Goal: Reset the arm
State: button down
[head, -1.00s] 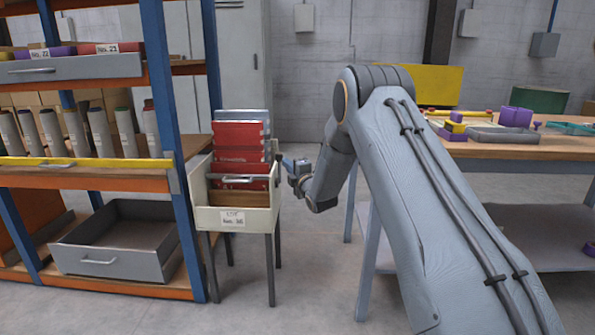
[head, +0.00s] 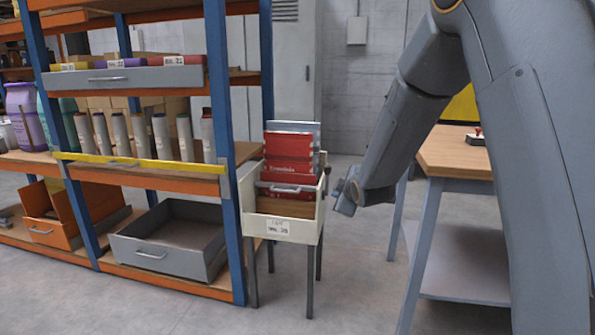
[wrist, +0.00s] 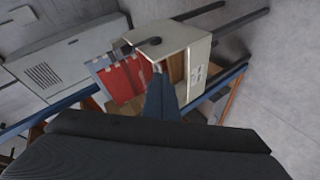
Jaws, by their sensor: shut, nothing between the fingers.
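My gripper (head: 345,191) is at the end of my arm, in the middle of the head view. It is just right of the cream bin stand (head: 248,208) and apart from it as far as I can see. In the wrist view my gripper's fingers (wrist: 160,72) are together and empty. They point towards the bin stand (wrist: 187,35), which appears tilted there. Red sacks or folders (head: 290,152) stand in the bin; they also show in the wrist view (wrist: 126,80). My arm covers the right side of the head view.
A blue and orange shelf rack (head: 238,150) stands left, with a grey drawer (head: 165,262) low down and several rolls (head: 162,136) above. A wooden workbench (head: 455,160) stands right, partly behind my arm. Open floor (head: 350,290) lies between rack and bench.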

jog(key=s+a+r+m+g+h, duration=0.1)
jog(key=s+m+g, duration=0.5)
jog(key=s, duration=1.8)
jog(key=s+a+m+g, duration=0.2)
jog(key=s+m+g, duration=0.35)
jog(key=s, duration=1.75)
jog(key=d+r+m+h+p, duration=0.1)
jog(key=d+r+p, duration=0.8)
jog(key=p, duration=0.9)
jog(key=shift+r+m+g, duration=0.25)
jog(key=shift+m+g, duration=0.1)
jog(key=shift+m, duration=0.5)
jog(key=shift+w+d, duration=0.1)
